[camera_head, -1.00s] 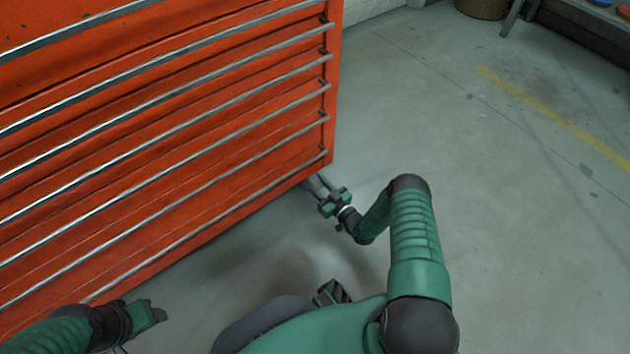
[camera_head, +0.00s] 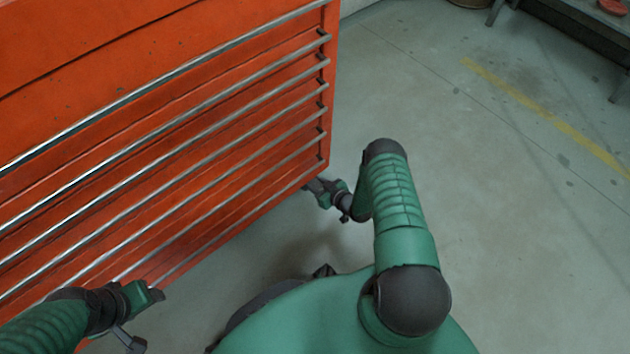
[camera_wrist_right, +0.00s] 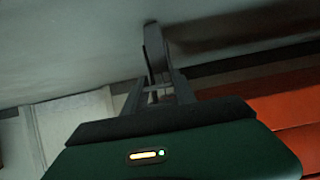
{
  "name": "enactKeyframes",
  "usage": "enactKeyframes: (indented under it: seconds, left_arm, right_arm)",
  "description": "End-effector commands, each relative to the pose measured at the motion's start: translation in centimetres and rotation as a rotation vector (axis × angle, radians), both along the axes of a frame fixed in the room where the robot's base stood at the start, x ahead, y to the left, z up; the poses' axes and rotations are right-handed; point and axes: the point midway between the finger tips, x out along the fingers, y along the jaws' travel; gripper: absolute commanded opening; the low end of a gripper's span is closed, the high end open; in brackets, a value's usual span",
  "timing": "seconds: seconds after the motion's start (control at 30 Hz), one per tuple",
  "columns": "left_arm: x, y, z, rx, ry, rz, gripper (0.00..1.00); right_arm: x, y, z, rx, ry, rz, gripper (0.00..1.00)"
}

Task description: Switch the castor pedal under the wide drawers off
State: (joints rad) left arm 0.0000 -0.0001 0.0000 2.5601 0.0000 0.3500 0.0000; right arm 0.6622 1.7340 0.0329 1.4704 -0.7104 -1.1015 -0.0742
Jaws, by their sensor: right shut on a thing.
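The wide drawers (camera_head: 200,140) are an orange-red cabinet with long metal handles, filling the left of the head view. My right gripper (camera_head: 314,186) reaches the underside of its near right bottom corner. In the right wrist view, my right gripper (camera_wrist_right: 160,92) is shut on a dark upright piece, the castor pedal (camera_wrist_right: 153,45), below the cabinet's edge. The pedal is too hidden in the head view to judge its tilt. My left gripper (camera_head: 153,295) hangs in front of the lower drawers, and its fingers are too unclear to tell their opening.
The grey floor (camera_head: 450,200) right of the cabinet is clear, with a worn yellow line (camera_head: 545,118) across it. A dark bench (camera_head: 570,35) stands at the far upper right. My right arm spans the middle of the head view.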

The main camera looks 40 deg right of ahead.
Motion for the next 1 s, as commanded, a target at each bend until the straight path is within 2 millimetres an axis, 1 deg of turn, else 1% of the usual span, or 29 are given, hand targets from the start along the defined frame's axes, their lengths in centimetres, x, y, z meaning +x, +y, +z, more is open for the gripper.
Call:
enactKeyframes:
  seconds: [0.4, 0.43, 0.57, 0.6, 0.87, 0.97, 1.0]
  left_arm:
    - [0.0, 0.0, 0.1, 0.000, 0.000, 0.000, 0.55]
    - [0.0, 0.0, 0.1, 0.000, 0.000, 0.000, 0.55]
    - [0.0, 0.0, 0.1, 0.000, 0.000, 0.000, 0.55]
    - [0.0, 0.0, 0.1, 0.000, 0.000, 0.000, 0.55]
    - [0.0, 0.0, 0.2, 0.000, 0.000, 0.000, 0.55]
    - [0.0, 0.0, 0.9, 0.000, 0.000, 0.000, 0.55]
    - [0.0, 0.0, 1.4, 0.000, 0.000, 0.000, 0.55]
  right_arm:
    - [0.0, -0.1, 0.0, -0.002, 0.012, -0.002, 0.00]
    - [0.0, -0.1, 0.0, -0.002, 0.012, -0.002, 0.35]
    - [0.0, -0.1, 0.0, -0.002, 0.010, -0.002, 0.52]
    - [0.0, -0.1, 0.0, -0.001, 0.010, -0.001, 0.55]
    - [0.0, 0.0, 0.1, -0.001, 0.009, -0.001, 0.55]
    - [-0.6, -0.1, 0.7, -0.001, 0.009, -0.001, 0.55]
    - [-1.1, -0.2, 1.1, 0.000, 0.010, -0.001, 0.55]
